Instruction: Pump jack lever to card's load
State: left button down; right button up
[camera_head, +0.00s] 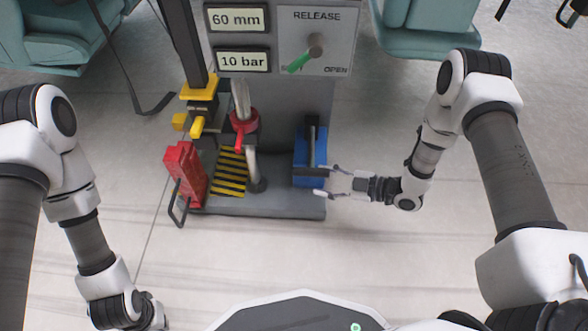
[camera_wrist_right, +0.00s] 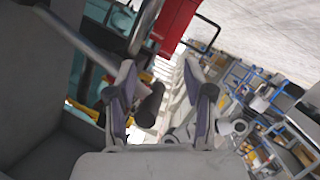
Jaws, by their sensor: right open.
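The jack stand shows two readouts, "60 mm" (camera_head: 236,19) and "10 bar" (camera_head: 242,61). At its lower right is a blue pump block (camera_head: 301,146) with a dark lever (camera_head: 310,171) whose bar lies crosswise at the front. My right gripper (camera_head: 326,181) is open just right of the lever's end, fingers pointing left. In the right wrist view a dark rounded grip (camera_wrist_right: 150,104) shows between the open fingers (camera_wrist_right: 164,90); I cannot tell if they touch it. My left gripper (camera_head: 148,312) is low at the left, its fingers hard to make out. No card is visible.
A green release handle (camera_head: 300,63) points down-left, away from "OPEN". A red box (camera_head: 186,172), a red-collared post (camera_head: 243,122) and yellow-black stripes (camera_head: 230,172) share the grey base (camera_head: 270,206). Teal seats (camera_head: 423,30) stand behind. The floor in front is clear.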

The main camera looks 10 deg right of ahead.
aim_at(315, 171)
notch_tip(315, 171, up, 4)
jog(key=s+d+n+g+y, duration=0.1)
jog(key=d+n+g+y, duration=0.3)
jog(key=n, duration=0.5)
jog(key=shift+t+y, duration=0.3)
jog(key=shift+t, duration=0.1)
jog(key=b+x, duration=0.1)
jog(key=x, duration=0.3)
jog(key=b+x, duration=0.2)
jog(key=x, duration=0.2)
jog(key=shift+s+a+f+b, duration=0.1)
jog(key=shift+s+b, duration=0.1)
jog(key=shift+b, duration=0.1)
jog(key=shift+w+a+m, duration=0.15)
jog(key=shift+a+m, duration=0.15)
jog(key=shift+a, duration=0.05)
jog(key=shift+r, duration=0.2)
grip_shut()
